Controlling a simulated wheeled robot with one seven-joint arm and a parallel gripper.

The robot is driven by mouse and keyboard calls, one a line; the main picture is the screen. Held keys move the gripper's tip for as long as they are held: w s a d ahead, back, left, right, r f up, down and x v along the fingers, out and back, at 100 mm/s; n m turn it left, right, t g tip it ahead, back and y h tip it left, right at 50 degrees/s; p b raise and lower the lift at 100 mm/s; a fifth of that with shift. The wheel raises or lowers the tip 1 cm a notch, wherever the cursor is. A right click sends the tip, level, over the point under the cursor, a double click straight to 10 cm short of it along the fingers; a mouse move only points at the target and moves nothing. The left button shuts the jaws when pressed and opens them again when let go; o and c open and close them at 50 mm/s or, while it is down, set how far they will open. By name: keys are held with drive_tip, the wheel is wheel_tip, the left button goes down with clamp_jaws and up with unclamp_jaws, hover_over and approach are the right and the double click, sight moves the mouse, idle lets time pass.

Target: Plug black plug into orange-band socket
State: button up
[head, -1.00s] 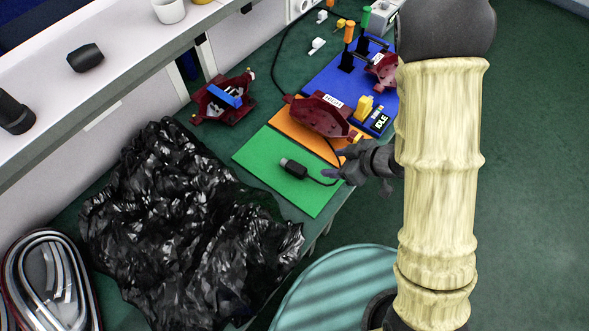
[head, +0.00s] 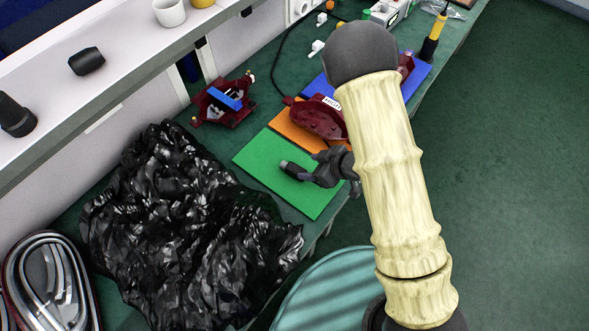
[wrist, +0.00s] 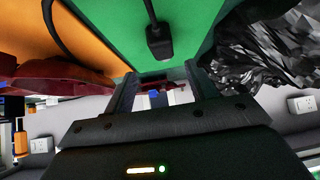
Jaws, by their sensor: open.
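I cannot make out an orange-banded socket; my arm covers part of the bench.
A dark red fixture (head: 318,118) stands on the orange mat (head: 286,122) behind the plug. Another red fixture with a blue bar (head: 224,100) is farther left. A crumpled black bag (head: 180,235) fills the near bench. A white shelf (head: 130,50) runs along the left.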

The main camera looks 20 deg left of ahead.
sight(293, 168)
drive_tip(key=shift+x, duration=1.55)
drive_tip(key=shift+a, duration=0.1)
drive_tip(key=shift+s+p+x, duration=0.1)
drive_tip(key=shift+p+x, duration=0.25)
drive_tip(key=shift+x, duration=0.95)
drive_tip(key=shift+s+p+x, duration=0.15)
drive_tip(key=shift+p+x, duration=0.2)
drive_tip(key=shift+x, duration=0.95)
drive_tip(key=shift+a+r, duration=0.1)
drive_tip(key=c, duration=1.1)
wheel_tip(293, 168, up, 10)
drive_tip(key=shift+b, duration=0.3)
